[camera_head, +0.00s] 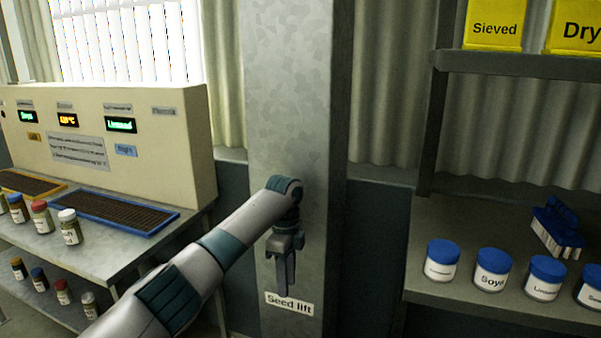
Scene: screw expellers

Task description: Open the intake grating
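No part in view is labelled as the intake grating. My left gripper (285,288) points down in front of the grey metal column labelled "Seed lift" (290,100), just above the label (289,303). Its fingers look close together, but I cannot tell whether they are open or shut. Nothing shows between them. I cannot tell whether the gripper touches the column. My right gripper is out of view.
A cream console (180,130) with lit displays stands at left. On the bench before it lie a blue-framed mesh tray (118,214), an orange-framed one (25,184) and several jars. At right, a shelf (425,285) holds blue-lidded jars and a blue brush-like item (556,222).

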